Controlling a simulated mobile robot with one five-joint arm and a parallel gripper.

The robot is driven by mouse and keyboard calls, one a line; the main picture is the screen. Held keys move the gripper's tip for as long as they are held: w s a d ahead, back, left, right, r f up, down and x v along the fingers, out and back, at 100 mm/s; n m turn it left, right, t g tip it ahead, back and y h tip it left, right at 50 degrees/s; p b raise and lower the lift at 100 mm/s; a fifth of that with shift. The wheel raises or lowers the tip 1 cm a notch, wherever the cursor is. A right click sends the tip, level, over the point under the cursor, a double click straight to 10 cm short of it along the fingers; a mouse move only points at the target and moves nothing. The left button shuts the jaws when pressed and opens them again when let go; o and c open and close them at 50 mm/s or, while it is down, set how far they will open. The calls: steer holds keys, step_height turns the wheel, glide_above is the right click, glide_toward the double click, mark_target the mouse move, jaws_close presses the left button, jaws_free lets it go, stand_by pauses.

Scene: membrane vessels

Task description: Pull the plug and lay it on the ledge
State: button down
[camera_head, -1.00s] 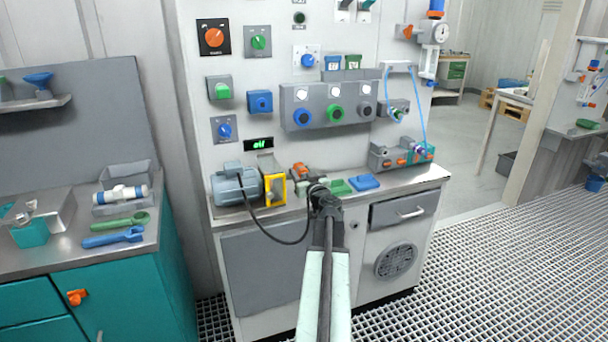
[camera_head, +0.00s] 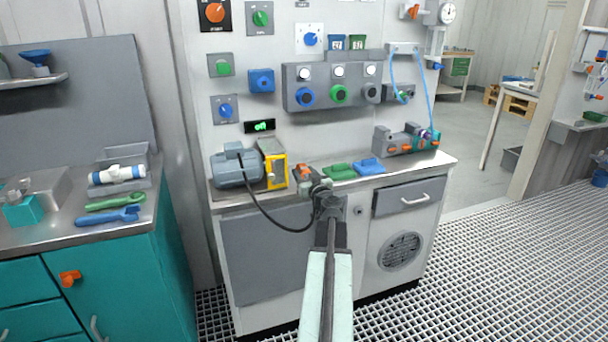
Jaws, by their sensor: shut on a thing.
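A black cable (camera_head: 262,214) runs from the grey-blue motor (camera_head: 236,168) and droops in a loop over the front of the cabinet to my gripper (camera_head: 326,196). My gripper is at the front edge of the ledge, the cabinet's metal worktop (camera_head: 408,172). It is shut on the cable's end, where the plug is; my gripper mostly hides the plug. I cannot tell whether the plug is still in a socket.
Green (camera_head: 339,172) and blue (camera_head: 369,166) blocks and an orange-capped fitting (camera_head: 303,174) are on the worktop behind my gripper. A yellow frame (camera_head: 275,172) stands beside the motor. A valve block (camera_head: 405,140) is at the right. Bare worktop lies right of the blue block.

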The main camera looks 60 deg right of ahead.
steer(key=c, duration=0.7)
jaws_free()
steer(key=shift+o, duration=0.2)
steer(key=v, duration=0.8)
